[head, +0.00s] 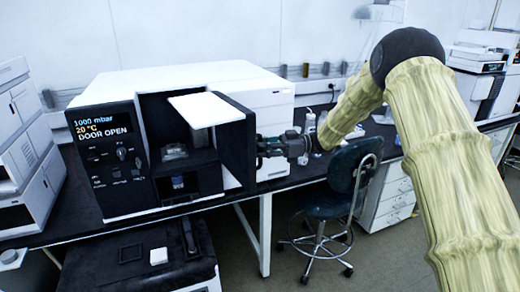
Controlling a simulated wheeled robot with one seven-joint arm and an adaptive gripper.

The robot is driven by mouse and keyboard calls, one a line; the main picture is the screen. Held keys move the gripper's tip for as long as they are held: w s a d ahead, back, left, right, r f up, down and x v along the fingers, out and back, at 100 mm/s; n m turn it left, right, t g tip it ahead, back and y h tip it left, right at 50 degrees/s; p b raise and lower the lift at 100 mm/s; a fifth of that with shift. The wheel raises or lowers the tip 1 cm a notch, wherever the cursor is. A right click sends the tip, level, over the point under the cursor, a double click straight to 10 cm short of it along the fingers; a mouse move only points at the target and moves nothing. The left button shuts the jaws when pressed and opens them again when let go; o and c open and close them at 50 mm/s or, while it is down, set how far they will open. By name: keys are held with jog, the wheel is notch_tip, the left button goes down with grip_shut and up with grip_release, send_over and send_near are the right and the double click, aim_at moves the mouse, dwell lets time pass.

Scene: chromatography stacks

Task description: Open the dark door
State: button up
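The dark door (236,150) belongs to the white and black instrument (107,178) on the bench. It stands swung outward at the right side of the dark chamber, and the chamber's inside shows. The instrument's display (102,124) reads "DOOR OPEN". My gripper (262,146) is at the outer right side of the door, close to or touching it. Its fingertips are small and partly hidden, so I cannot tell whether they are shut on a handle. A clear object (174,151) sits inside the chamber.
A white flat panel (205,109) juts out at the chamber's top. A dark stool (338,190) stands right of the bench leg, below my arm. Stacked white instruments (24,150) stand at the left. A black box (133,268) with small items on it sits below the bench front.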

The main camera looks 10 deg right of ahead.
jog(key=shift+o, duration=1.3)
jog(key=d, duration=1.2)
jog(key=shift+w+f, duration=0.1)
